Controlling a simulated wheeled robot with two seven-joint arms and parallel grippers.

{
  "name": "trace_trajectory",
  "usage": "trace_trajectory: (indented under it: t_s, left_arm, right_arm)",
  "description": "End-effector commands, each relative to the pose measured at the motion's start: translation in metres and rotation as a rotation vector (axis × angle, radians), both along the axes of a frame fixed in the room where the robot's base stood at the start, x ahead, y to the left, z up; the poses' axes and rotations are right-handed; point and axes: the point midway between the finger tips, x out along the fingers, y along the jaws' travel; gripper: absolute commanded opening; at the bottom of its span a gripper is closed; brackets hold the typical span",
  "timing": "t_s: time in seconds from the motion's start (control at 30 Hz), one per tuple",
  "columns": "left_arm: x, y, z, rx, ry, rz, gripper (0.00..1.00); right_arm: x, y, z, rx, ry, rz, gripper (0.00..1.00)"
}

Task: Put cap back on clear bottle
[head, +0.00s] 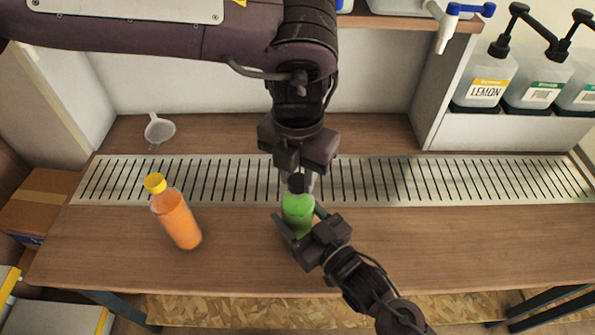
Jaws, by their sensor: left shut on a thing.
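A clear bottle with green contents (298,211) stands upright at the front edge of the slotted strip. A black cap (298,184) is at its mouth; whether it is seated cannot be told. My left gripper (304,178) comes down from above and is shut on the black cap, with its fingers partly hidden by the gripper body. My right gripper (301,223) reaches in from the lower right. Its fingers lie on either side of the green bottle's body and appear shut on it.
An orange bottle with a yellow cap (178,222) stands at the left. A funnel (159,129) lies at the back left. Pump containers, one labelled LEMON (486,88), stand on the right shelf. The wooden table (480,245) is clear at the right.

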Motion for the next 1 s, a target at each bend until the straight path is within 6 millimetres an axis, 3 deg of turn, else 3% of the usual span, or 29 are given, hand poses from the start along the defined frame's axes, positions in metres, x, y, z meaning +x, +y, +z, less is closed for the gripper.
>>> trace_trajectory:
  t_s: [0.6,0.67,0.8,0.83,1.0]
  left_arm:
    - [0.0003,-0.0005,-0.0005,0.0,-0.001,-1.34,0.01]
    - [0.0002,-0.0005,-0.0006,0.0,-0.001,-1.428,0.01]
    - [0.0002,-0.0005,-0.0006,0.0,-0.001,-1.426,0.01]
    - [0.0002,-0.0005,-0.0006,0.0,-0.001,-1.426,0.3]
    - [0.0001,-0.0005,-0.0007,-0.001,0.0,-1.424,0.52]
  right_arm:
    - [0.0001,-0.0002,0.0002,0.0,-0.001,0.0,0.0]
    - [0.0001,-0.0001,0.0002,0.0,-0.001,0.0,0.0]
    - [0.0001,-0.0001,0.0002,0.0,-0.001,0.0,0.0]
    - [0.0001,-0.0001,0.0002,0.0,-0.001,0.0,0.0]
    - [0.0001,-0.0001,0.0002,-0.001,-0.001,0.0,0.0]
